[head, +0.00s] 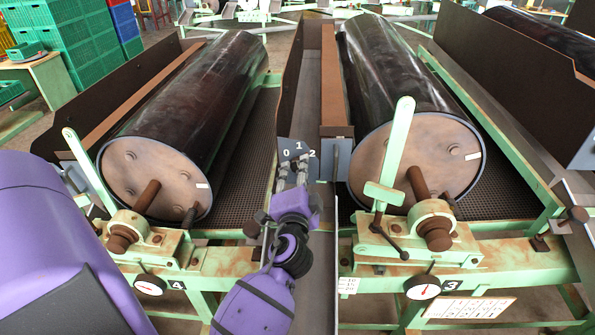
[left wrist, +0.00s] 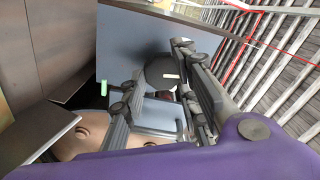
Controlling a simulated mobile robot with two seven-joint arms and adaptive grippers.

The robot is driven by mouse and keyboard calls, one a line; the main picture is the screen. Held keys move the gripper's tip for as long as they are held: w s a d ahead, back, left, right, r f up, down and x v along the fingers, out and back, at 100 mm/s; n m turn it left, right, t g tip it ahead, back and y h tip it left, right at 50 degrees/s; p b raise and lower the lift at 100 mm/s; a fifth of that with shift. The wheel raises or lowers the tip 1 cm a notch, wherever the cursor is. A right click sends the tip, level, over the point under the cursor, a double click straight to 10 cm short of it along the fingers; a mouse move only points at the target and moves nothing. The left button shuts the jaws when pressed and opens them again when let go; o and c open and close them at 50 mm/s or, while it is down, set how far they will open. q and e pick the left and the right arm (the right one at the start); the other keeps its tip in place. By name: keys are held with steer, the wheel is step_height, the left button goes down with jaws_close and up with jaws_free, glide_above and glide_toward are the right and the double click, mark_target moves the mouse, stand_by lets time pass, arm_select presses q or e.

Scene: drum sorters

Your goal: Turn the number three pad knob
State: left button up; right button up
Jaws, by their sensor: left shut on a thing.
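The pad knob (left wrist: 161,72) is a dark round disc with a white mark, on a blue-grey plate (left wrist: 125,48) in the left wrist view. In the head view the plate (head: 309,142) carries the digits 0, 1 and 2 and stands between the two drums. My left gripper (head: 292,175) reaches up to this plate and hides the knob there. In the left wrist view its fingers (left wrist: 160,80) are on either side of the knob, shut on it. My right gripper is in neither view.
A dark drum (head: 392,72) lies right of the plate, above a green frame labelled 3. Another drum (head: 205,85) lies to the left, above a label 4. Green levers (head: 397,142) and dark side panels (head: 125,92) stand close by. Stacked green crates (head: 75,50) are at the back left.

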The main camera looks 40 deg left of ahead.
arm_select(q)
steer(key=shift+d+f+m, duration=0.2)
steer(key=shift+m, duration=0.7)
steer(key=shift+f, duration=0.1)
steer(key=o, duration=1)
steer(key=shift+o, duration=0.2)
steer(key=v, duration=0.7)
steer(key=shift+s, duration=0.2)
steer(key=shift+d, duration=0.1)
